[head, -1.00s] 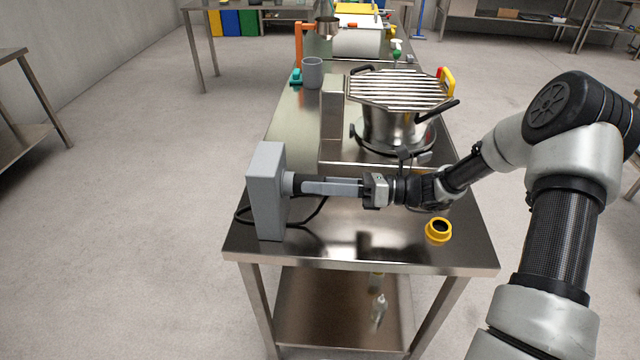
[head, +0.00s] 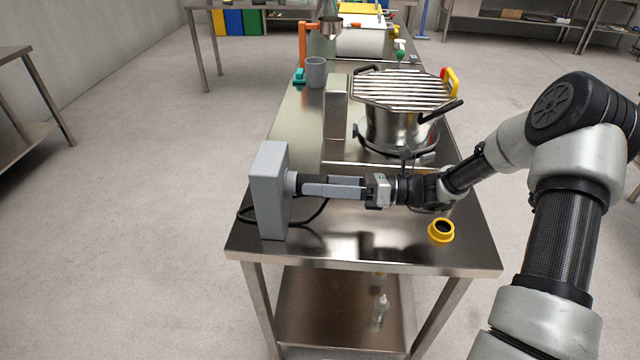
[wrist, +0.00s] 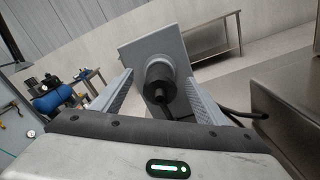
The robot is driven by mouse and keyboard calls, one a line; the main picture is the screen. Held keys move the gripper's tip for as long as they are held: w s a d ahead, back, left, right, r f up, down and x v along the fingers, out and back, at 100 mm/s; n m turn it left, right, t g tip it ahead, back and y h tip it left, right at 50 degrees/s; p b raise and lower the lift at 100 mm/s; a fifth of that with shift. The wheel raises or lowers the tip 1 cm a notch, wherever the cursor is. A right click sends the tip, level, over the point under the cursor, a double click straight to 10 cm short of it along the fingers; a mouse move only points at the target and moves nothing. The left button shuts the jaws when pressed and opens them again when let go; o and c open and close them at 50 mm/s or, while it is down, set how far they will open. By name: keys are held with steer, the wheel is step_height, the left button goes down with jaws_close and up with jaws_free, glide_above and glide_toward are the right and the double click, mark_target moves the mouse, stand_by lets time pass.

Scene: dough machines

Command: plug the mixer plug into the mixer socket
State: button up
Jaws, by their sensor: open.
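The mixer socket is a round grey collar (head: 291,183) on the side of an upright grey box (head: 268,200) at the table's left edge. It faces me in the wrist view (wrist: 154,62). The black mixer plug (head: 313,180) sits in line with the collar, its front end hidden in it; its cable end points back at the camera in the wrist view (wrist: 158,82). How deep it is seated cannot be seen. My gripper (head: 318,186) is open around the plug. In the wrist view the fingers stand apart on either side of it, with gaps.
A black cable (head: 308,218) loops on the table beside the box. A yellow ring (head: 441,230) lies at the front right. A steel pot with a grate on top (head: 398,125) stands behind my arm. A grey mug (head: 316,72) stands farther back. The table's front middle is clear.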

steer(key=shift+d, duration=0.5)
steer(key=shift+s+d+p, duration=0.1)
steer(key=shift+d+p, duration=0.45)
steer(key=shift+d, duration=1.25)
steer(key=d, duration=1.7)
steer(key=shift+s+d, duration=0.2)
steer(key=shift+s, duration=0.1)
stand_by(0.4)
